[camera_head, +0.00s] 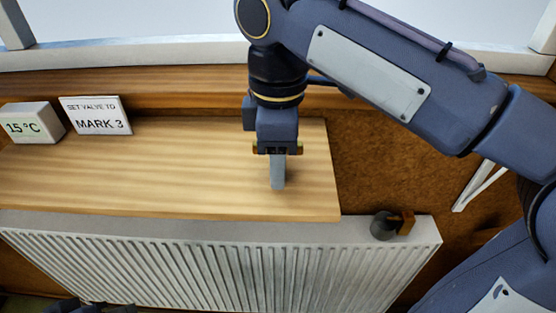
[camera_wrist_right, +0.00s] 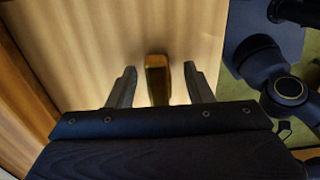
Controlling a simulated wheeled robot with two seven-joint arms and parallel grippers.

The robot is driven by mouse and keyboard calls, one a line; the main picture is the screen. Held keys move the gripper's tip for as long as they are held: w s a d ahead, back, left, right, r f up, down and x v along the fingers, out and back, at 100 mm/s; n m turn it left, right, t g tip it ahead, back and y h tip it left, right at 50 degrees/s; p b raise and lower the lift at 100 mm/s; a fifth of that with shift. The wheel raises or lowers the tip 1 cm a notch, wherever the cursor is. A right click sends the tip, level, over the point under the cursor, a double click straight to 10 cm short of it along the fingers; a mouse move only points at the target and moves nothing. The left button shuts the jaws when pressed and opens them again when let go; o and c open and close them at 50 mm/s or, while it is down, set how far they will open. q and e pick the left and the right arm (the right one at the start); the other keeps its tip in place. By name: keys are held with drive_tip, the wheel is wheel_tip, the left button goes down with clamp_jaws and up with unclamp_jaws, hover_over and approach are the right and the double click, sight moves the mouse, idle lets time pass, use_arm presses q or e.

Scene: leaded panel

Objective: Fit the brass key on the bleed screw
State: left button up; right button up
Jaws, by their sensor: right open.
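My right gripper (camera_head: 277,184) points down over the wooden shelf above the radiator. In the right wrist view its two fingers (camera_wrist_right: 160,69) are apart, with a narrow brass piece (camera_wrist_right: 157,78), which looks like the brass key, between them. Gaps show on both sides of the brass piece. In the head view the key cannot be made out clearly behind the fingers. At the radiator's right end is a round dark grey fitting (camera_head: 382,226) with a brass-brown block (camera_head: 407,222) beside it. I cannot make out the bleed screw itself. A dark part of my left gripper (camera_head: 88,308) shows at the bottom edge.
The white ribbed radiator (camera_head: 220,265) stands below the front edge of the shelf (camera_head: 180,185). A sign reading "SET VALVE TO MARK 3" (camera_head: 97,115) and a 15 °C display (camera_head: 30,124) stand at the shelf's left. A white bracket (camera_head: 478,187) is on the brown wall at right.

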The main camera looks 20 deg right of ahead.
drive_tip(key=shift+f, duration=0.4)
drive_tip(key=shift+c, duration=0.5)
clamp_jaws()
drive_tip(key=shift+r, duration=0.1)
wheel_tip(320, 180, up, 9)
drive_tip(key=shift+a+p, duration=0.1)
drive_tip(key=shift+p, duration=1.05)
drive_tip(key=shift+r+p, duration=0.5)
